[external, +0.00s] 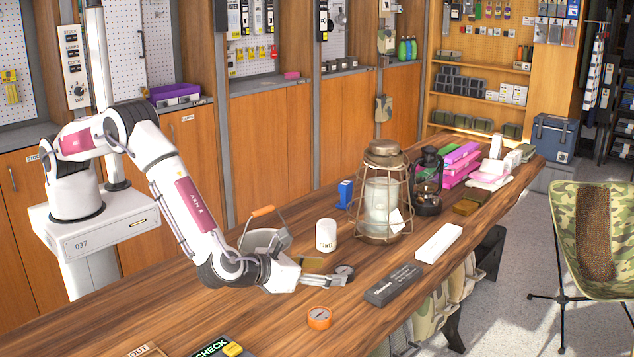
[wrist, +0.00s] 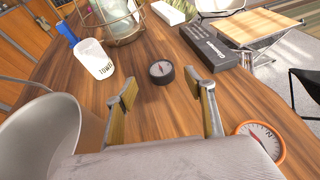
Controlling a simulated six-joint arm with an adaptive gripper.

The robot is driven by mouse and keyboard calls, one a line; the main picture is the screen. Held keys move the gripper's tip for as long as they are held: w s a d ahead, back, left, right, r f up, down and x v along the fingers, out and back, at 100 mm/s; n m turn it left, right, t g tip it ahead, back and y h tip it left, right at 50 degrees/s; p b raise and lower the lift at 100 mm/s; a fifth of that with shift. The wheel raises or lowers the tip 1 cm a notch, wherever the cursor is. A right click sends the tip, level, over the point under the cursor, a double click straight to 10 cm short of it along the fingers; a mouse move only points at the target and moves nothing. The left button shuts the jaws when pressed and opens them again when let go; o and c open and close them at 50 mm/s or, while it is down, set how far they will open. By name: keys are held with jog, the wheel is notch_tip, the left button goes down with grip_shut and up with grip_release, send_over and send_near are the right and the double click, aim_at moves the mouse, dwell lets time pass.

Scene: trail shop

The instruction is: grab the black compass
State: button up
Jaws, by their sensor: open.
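The black compass (wrist: 161,72) is a small round disc lying on the wooden counter, ahead of my gripper and between the lines of its two fingers in the wrist view. In the external view the black compass (external: 344,271) lies just beyond the fingertips. My gripper (external: 335,279) is low over the counter, open and empty, with the fingers spread in the wrist view (wrist: 167,92). An orange compass (wrist: 262,140) lies to the right of my gripper; it also shows in the external view (external: 319,318).
A white cup (external: 326,235) and a metal pot (external: 265,238) stand left of the black compass. A dark box (external: 393,285) lies to its right. A large lantern (external: 381,195) stands behind. A white box (external: 439,243) lies farther along the counter (external: 285,325).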

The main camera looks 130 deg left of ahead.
aim_at(340, 271)
jog(key=shift+x, duration=2.5)
jog(key=shift+w, duration=0.15)
jog(key=c, duration=1.2)
